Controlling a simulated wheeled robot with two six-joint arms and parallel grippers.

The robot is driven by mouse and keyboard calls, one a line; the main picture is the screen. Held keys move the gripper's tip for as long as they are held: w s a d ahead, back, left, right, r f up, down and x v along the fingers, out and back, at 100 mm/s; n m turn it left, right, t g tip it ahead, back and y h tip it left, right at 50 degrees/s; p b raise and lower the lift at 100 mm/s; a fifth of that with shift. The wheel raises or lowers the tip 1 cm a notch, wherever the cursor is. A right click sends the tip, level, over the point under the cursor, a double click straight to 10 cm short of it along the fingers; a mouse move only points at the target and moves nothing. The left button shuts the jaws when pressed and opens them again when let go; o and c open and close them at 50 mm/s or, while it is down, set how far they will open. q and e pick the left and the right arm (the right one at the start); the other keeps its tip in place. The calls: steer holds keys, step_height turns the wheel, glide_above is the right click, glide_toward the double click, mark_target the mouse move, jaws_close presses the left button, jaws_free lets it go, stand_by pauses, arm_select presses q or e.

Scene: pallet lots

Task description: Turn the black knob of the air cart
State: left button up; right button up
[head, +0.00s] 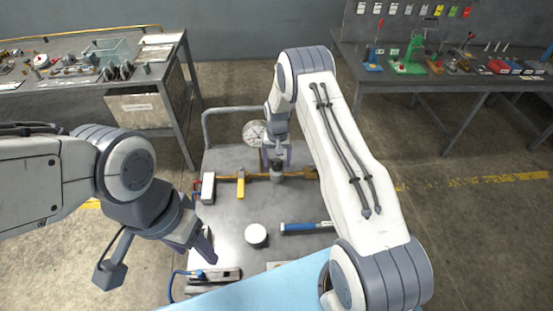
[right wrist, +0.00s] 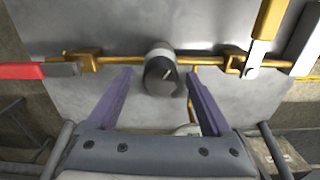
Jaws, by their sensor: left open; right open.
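The black knob (right wrist: 160,75) sits on a brass pipe (right wrist: 115,60) that runs across the air cart. That gripper is open, and I see no clear contact. In the head view the knob (head: 277,167) is just below my right gripper (head: 276,154). The cart's grey top (head: 225,222) spreads around it. My left gripper (head: 208,252) is open and empty over the cart's front left part, away from the knob.
A yellow lever (head: 240,185) and a red lever (right wrist: 35,70) are on the pipe beside the knob. A round gauge (head: 254,133) stands behind. A white cylinder (head: 256,235) and a blue-handled tool (head: 305,227) lie nearer. Benches stand at the back left and right.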

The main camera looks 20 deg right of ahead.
jaws_close()
steer(key=shift+a+f+m+b, duration=0.1)
steer(key=shift+f+m+b, duration=0.15)
steer(key=shift+m+b, duration=0.8)
steer(key=shift+r+m+b, duration=0.2)
steer(key=shift+m+b, duration=0.5)
steer(key=shift+m, duration=0.55)
jaws_free()
steer(key=shift+r, duration=0.1)
